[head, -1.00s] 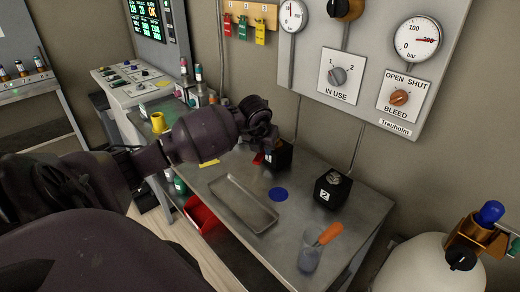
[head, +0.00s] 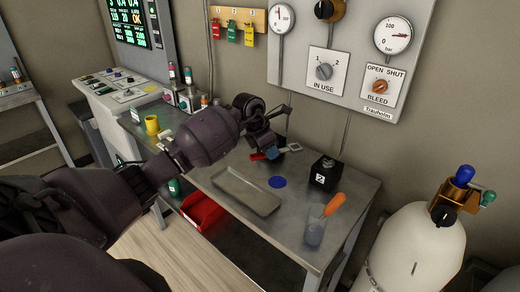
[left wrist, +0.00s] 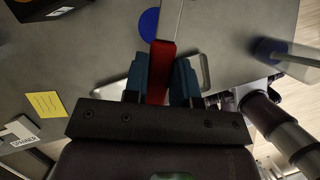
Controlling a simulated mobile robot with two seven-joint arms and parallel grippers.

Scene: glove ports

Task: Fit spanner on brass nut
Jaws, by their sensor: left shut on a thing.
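My left gripper (head: 270,153) is shut on the red handle of the spanner (left wrist: 161,72), above the back of the metal bench. In the left wrist view the red handle sits between the blue fingertips, and a grey shaft runs up out of the picture. In the head view the red handle (head: 257,156) shows beside the fingers. A black block marked 2 (head: 325,174) stands to the right, apart from the gripper, with a small fitting on top. I cannot make out a brass nut for certain. The spanner's far end is unclear.
A shallow metal tray (head: 246,192), a blue disc (head: 277,182) and a beaker (head: 314,235) with an orange-handled tool share the bench. A gauge panel (head: 340,55) is behind; a gas cylinder (head: 412,250) stands right.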

